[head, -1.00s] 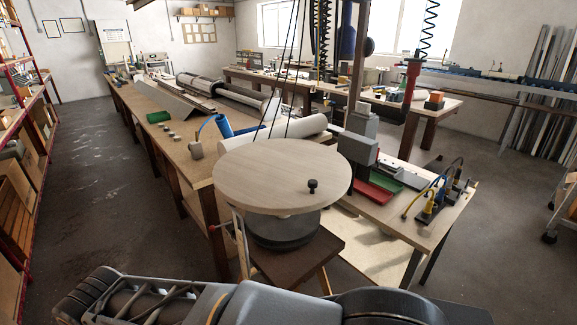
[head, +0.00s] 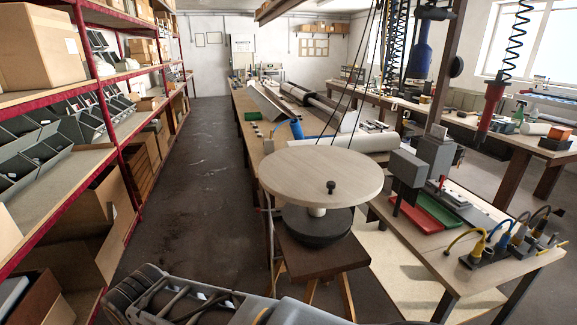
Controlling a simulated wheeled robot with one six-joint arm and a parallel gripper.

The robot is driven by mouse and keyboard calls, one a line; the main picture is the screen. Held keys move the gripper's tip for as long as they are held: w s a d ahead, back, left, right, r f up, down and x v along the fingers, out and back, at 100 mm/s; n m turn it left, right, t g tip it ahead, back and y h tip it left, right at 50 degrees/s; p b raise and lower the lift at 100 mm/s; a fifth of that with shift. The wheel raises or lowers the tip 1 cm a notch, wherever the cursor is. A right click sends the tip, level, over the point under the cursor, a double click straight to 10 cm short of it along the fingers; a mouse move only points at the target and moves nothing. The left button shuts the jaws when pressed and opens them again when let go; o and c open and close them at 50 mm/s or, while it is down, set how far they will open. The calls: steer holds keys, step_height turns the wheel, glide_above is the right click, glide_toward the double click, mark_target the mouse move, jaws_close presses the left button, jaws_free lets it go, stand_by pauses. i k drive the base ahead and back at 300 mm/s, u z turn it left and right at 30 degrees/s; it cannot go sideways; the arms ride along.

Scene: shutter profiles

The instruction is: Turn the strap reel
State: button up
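The strap reel (head: 300,172) is a round, pale wooden disc lying flat on a dark round base, near the middle of the head view. A small black knob (head: 331,187) stands upright on its near side, right of the disc's centre. The reel rests on a dark brown wooden stand (head: 322,260). My gripper (head: 128,290) lies at the bottom left of the view, nearer to me than the reel and apart from it. I see it from the side, and whether its fingers are open or shut does not show.
A long workbench (head: 243,118) runs away behind the reel. A side bench at right carries a red tray (head: 440,213) and cabled fittings (head: 500,240). Red-framed shelving (head: 118,150) with boxes lines the left. The aisle floor (head: 190,190) between is clear.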

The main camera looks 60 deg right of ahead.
mark_target(319, 184)
steer(key=u, duration=0.4)
steer(key=i, duration=1)
steer(key=z, duration=3.45)
steer(key=i, duration=0.5)
steer(key=z, duration=0.15)
steer(key=k, duration=0.95)
steer(key=u, duration=1.25)
steer(key=i, duration=0.75)
steer(key=z, duration=0.3)
